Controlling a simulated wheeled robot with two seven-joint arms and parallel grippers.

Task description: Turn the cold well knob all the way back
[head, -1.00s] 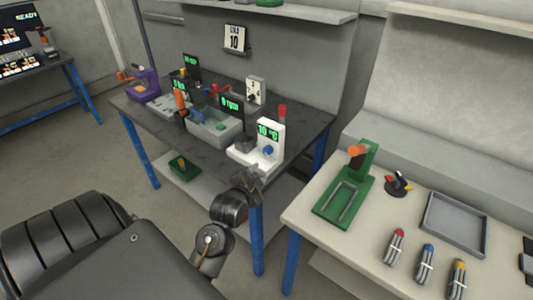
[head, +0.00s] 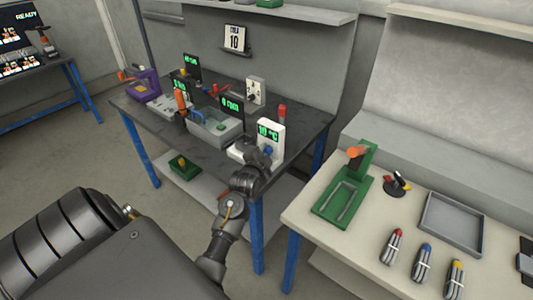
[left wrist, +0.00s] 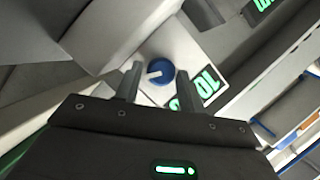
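The cold well (head: 271,129) is a white unit at the front right corner of the dark bench, with a green readout that seems to say 10 °C. Its blue knob (head: 268,149) is partly covered by my left gripper (head: 265,158) in the head view. In the left wrist view the round blue knob (left wrist: 160,71) with a white pointer mark lies between the two fingertips of my left gripper (left wrist: 160,73). The fingers are open, with a gap on either side of the knob. My right gripper is not in view.
A grey tub (head: 214,129) and other devices with green displays stand left of the cold well on the dark bench (head: 293,116). To the right, a pale table (head: 382,211) holds a green fixture (head: 344,198), a grey tray (head: 452,225) and several bundled rods.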

